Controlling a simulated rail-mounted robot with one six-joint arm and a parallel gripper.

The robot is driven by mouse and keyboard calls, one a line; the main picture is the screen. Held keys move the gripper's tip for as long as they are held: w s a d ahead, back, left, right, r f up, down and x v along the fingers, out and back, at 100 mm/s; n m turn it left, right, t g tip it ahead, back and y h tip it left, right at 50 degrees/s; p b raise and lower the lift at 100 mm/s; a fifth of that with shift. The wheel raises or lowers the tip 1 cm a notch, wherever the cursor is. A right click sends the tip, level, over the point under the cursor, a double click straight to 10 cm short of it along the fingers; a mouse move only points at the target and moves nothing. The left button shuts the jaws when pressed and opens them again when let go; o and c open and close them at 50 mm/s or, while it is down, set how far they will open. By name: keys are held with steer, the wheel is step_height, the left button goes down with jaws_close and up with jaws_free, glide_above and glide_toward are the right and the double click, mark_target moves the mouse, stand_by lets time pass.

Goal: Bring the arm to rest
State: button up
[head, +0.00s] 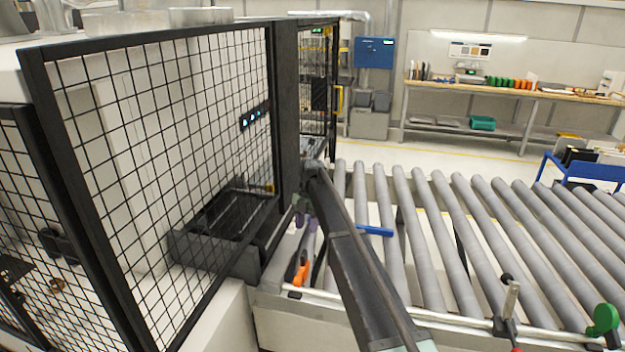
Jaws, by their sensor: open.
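My dark arm (350,250) reaches from the bottom edge of the head view up over the near left end of the roller conveyor (425,240). It ends beside the dark post of the mesh guard. My gripper (306,220) hangs below the arm's far end, over the leftmost rollers. It is small and partly hidden by the arm link. Its jaws are open, and I see nothing held between them.
A black mesh guard (165,130) stands close on the left, with a dark tray-like bed (215,245) behind it. A blue bar (375,231) and an orange-handled item (301,273) lie near the arm. Clamps with green (603,318) and red handles stand at the front rail. Rollers further right are clear.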

steer(key=s+d+f+m+t+b, duration=0.1)
steer(key=s+d+f+m, duration=0.1)
steer(key=s+d+m, duration=0.5)
steer(key=s+d+f+m+t+b, duration=0.1)
steer(key=s+d+f+m+b, duration=0.1)
steer(key=s+d+m, duration=0.5)
steer(key=s+d+f+m+t+h+b, duration=0.1)
steer(key=s+d+m, duration=0.6)
steer(key=s+m, duration=0.9)
steer(key=s+f+b, duration=0.1)
steer(key=s, duration=0.6)
steer(key=shift+t, duration=0.4)
steer(key=shift+s, duration=0.1)
